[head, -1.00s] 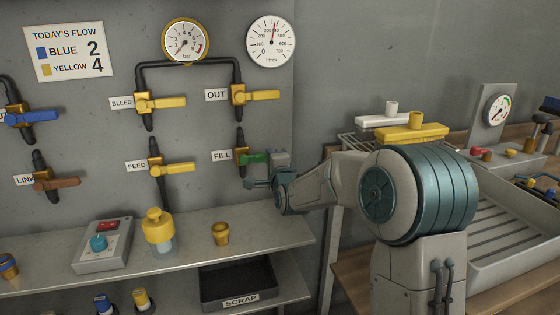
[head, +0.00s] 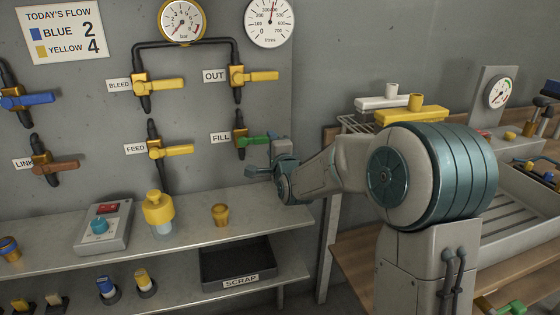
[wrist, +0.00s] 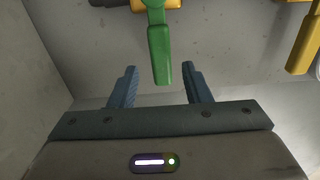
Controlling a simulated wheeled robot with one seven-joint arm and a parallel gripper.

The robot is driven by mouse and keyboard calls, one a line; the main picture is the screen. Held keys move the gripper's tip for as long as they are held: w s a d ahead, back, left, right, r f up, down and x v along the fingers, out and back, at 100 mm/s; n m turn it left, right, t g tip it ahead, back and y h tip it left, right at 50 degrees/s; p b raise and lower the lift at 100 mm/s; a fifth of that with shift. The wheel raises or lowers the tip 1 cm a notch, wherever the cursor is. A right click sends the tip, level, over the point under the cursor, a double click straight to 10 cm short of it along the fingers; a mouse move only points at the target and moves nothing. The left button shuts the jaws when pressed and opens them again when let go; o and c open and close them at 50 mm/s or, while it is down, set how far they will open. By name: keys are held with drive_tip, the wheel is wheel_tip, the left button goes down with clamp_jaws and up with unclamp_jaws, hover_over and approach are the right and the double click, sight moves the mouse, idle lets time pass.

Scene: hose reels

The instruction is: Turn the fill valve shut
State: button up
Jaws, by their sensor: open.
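The fill valve is a brass body (head: 240,142) on a short dark vertical pipe beside the FILL label. Its green lever (head: 253,140) points right, crosswise to the pipe. My gripper (head: 268,158) is at the lever's free end, a little below and to the right in the head view. In the wrist view, the green lever (wrist: 160,50) hangs down from the top, its end between the two blue fingers of my gripper (wrist: 158,68). A gap shows on each side, and the jaws are open and empty. The finger tips are partly hard to make out in the head view.
The yellow OUT lever (head: 262,76) is above the fill valve, and the yellow FEED lever (head: 178,151) is to its left. A shelf below carries a brass cup (head: 220,213) and a yellow-capped bottle (head: 159,212). A black SCRAP bin (head: 238,262) sits lower.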

drive_tip(key=v, duration=1.1)
drive_tip(key=shift+p, duration=0.35)
